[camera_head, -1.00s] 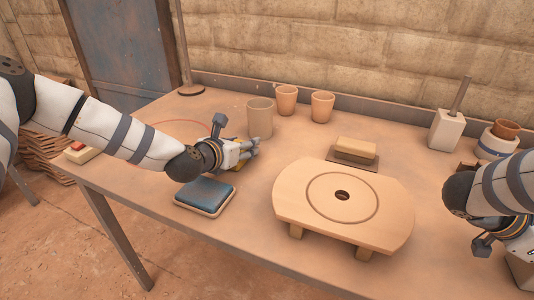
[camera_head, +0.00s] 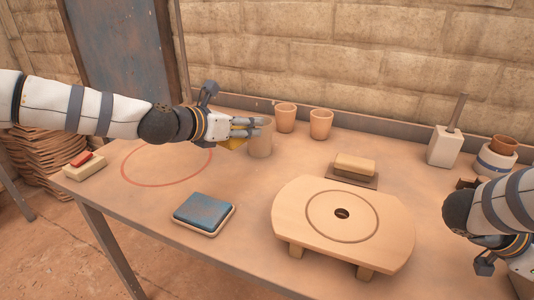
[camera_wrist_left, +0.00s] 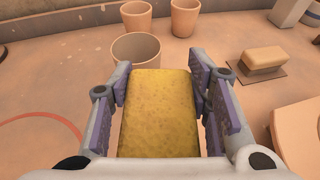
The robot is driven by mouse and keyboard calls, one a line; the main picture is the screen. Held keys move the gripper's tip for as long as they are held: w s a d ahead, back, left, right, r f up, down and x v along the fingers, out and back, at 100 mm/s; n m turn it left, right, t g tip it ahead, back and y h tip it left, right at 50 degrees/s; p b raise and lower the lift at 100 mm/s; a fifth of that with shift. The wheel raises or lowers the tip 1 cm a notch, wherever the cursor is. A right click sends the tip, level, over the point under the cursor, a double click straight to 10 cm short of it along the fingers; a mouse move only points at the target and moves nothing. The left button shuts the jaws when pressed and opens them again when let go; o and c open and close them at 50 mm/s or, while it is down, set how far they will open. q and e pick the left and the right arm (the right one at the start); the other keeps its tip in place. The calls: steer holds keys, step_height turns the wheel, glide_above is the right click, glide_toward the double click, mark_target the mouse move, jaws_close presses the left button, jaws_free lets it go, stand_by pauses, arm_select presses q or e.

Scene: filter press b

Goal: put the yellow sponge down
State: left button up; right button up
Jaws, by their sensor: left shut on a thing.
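The yellow sponge (camera_wrist_left: 159,112) is a block held between the two purple-padded fingers of my left gripper (camera_wrist_left: 160,95) in the left wrist view. In the head view my left gripper (camera_head: 245,132) is shut on the sponge (camera_head: 233,144), which shows only partly below the fingers. The gripper is above the table, in front of a grey-brown cup (camera_head: 261,142). This cup also shows beyond the sponge in the left wrist view (camera_wrist_left: 136,50). My right gripper is at the right edge of the head view, mostly cut off, and its fingers cannot be made out.
A red circle (camera_head: 124,168) marks bare table at left. A blue pad (camera_head: 204,212) lies at the front. A round-holed wooden board (camera_head: 300,205) stands right of it. A tan block (camera_head: 355,163) and two clay cups (camera_head: 286,117) (camera_head: 320,124) are behind. A red-topped block (camera_head: 82,168) is far left.

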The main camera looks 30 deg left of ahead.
arm_select(q)
steer(key=shift+s+m+h, duration=0.2)
steer(key=shift+m+h, duration=0.3)
steer(key=shift+h, duration=0.2)
glide_above(245, 174)
steer(key=shift+m+g+h, duration=0.3)
steer(key=shift+g, duration=0.1)
step_height(245, 174, down, 6)
steer(key=shift+s, duration=0.1)
steer(key=shift+f, duration=2.2)
steer(key=shift+f, duration=0.15)
steer(key=o, duration=1.1)
